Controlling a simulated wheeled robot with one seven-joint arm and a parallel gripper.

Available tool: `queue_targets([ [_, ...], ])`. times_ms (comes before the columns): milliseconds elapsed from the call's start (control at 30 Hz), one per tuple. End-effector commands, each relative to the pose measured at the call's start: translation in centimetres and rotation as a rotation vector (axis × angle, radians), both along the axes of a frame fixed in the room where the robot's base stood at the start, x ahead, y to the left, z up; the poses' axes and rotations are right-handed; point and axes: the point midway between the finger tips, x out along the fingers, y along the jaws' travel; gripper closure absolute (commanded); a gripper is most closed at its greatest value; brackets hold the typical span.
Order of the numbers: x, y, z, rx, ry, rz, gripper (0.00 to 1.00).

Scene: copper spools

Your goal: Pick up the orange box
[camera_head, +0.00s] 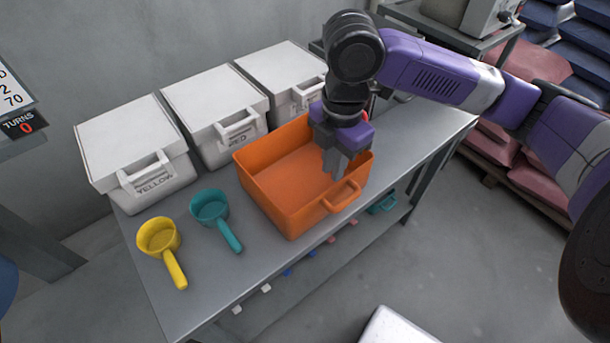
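The orange box (283,203) is an open-topped, empty-looking tray with a handle on its front right side. It sits on the grey metal table (200,262). My gripper (335,172) points down over the right part of the box, with its grey fingers in front of the inner right side. I cannot tell whether the fingers touch the box or how far apart they are. Part of the box's right rim and back corner is hidden behind my gripper.
White lidded bins, one marked yellow (130,145) and one marked red (217,110), stand behind, with a third bin (285,75) beside them. A yellow scoop (160,240) and a teal scoop (212,210) lie left of the box.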

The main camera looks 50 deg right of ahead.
Motion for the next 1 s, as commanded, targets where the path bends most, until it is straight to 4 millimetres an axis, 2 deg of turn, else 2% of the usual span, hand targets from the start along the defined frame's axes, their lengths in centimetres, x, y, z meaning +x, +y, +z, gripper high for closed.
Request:
queue_targets([
  [100, -0.7, -0.7, -1.0, -0.015, 0.025, 0.000, 0.85],
  [400, -0.6, -0.6, -5.7, -0.014, 0.021, -0.001, 0.85],
  [667, -0.7, -0.5, -7.5, -0.013, 0.021, -0.001, 0.85],
  [900, -0.9, -0.4, -10.8, -0.013, 0.020, -0.002, 0.85],
  [1000, -0.9, -0.4, -11.7, -0.013, 0.020, -0.001, 0.85],
])
